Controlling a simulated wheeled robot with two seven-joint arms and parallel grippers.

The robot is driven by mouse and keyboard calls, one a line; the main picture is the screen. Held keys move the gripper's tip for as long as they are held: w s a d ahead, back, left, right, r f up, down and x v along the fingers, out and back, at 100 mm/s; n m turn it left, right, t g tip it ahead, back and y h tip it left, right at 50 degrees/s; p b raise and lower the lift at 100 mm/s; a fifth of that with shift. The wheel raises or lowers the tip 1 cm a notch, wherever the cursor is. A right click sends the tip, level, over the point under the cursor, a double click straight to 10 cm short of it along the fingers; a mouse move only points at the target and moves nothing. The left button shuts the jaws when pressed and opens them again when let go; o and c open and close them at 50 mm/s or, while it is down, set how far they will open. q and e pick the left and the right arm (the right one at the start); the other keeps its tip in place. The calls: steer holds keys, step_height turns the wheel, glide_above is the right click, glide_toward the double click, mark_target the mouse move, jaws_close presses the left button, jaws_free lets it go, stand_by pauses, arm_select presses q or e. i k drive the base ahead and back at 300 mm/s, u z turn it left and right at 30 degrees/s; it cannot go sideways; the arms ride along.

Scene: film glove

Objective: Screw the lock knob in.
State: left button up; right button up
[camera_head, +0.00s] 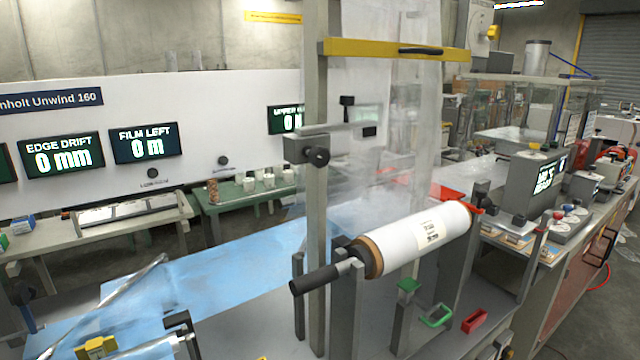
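A black round knob (317,156) sits at a grey clamp block (294,149) on the upright post (316,215). It appears to be the lock knob, but I cannot tell how far its thread is in. A grey bar (335,131) runs right from the block and carries small black parts. Below, a white film roll (425,238) with a brown core lies on a shaft with a black handle (314,280). Clear film hangs behind the post. I cannot make out either of my grippers in this view.
A yellow crossbar (395,49) spans the top of the frame. A blue sheet (215,290) covers the left of the bench. A green part (436,316) and a red tray (474,320) lie at the front right. A silver bar (112,298) slants at the lower left.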

mark_target(318, 156)
steer(key=k, duration=0.95)
steer(key=z, duration=0.75)
steer(key=i, duration=1.3)
steer(key=u, duration=0.2)
